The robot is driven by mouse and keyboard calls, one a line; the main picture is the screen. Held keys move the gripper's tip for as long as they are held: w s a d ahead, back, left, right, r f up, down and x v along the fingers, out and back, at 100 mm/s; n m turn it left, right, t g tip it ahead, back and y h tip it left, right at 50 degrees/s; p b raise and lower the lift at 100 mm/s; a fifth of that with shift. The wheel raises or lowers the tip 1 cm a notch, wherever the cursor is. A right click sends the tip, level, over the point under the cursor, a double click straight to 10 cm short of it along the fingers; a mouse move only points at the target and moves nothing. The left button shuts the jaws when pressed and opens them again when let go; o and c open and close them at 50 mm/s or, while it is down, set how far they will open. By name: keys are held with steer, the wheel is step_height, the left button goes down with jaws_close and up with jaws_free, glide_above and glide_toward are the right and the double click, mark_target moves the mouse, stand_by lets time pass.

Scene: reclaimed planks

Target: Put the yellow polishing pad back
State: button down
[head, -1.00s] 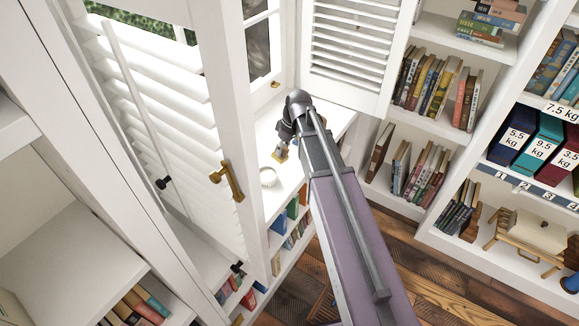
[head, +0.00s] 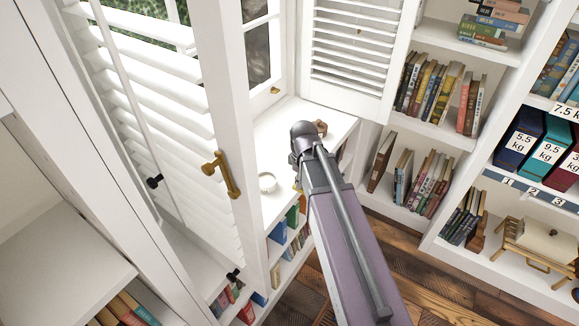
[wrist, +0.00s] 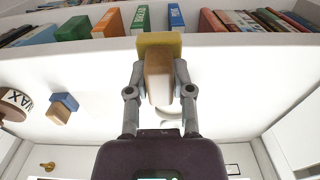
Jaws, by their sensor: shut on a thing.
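The yellow polishing pad (wrist: 159,40) has a wooden grip (wrist: 158,78). In the wrist view my gripper (wrist: 160,82) is shut on that grip, with the pad at the front edge of a white ledge. In the head view my arm hides most of the gripper, and only a sliver of yellow (head: 297,187) shows beside it. A blue pad with a wooden grip (wrist: 63,106) lies apart on the ledge, left in the wrist view. Whether the yellow pad touches the ledge, I cannot tell.
A round tin marked WAX (wrist: 15,103) stands at the wrist view's left edge. A white round dish (head: 267,182) sits on the ledge (head: 280,125). A louvred shutter (head: 150,100) stands close on the left. Books (head: 285,230) fill the shelf below the ledge.

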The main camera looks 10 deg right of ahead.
steer(key=w, duration=0.5)
steer(key=w+f+b, duration=0.1)
steer(key=w, duration=0.4)
steer(key=w+a, duration=0.1)
steer(key=w, duration=0.5)
steer(key=shift+f, duration=0.3)
steer(key=shift+b, duration=0.35)
steer(key=shift+f+b, duration=1.7)
steer(key=shift+f, duration=0.05)
steer(key=shift+f, duration=0.1)
steer(key=c, duration=0.5)
jaws_free()
steer(key=shift+r, duration=0.2)
step_height(320, 180, up, 12)
steer(key=p, duration=1.2)
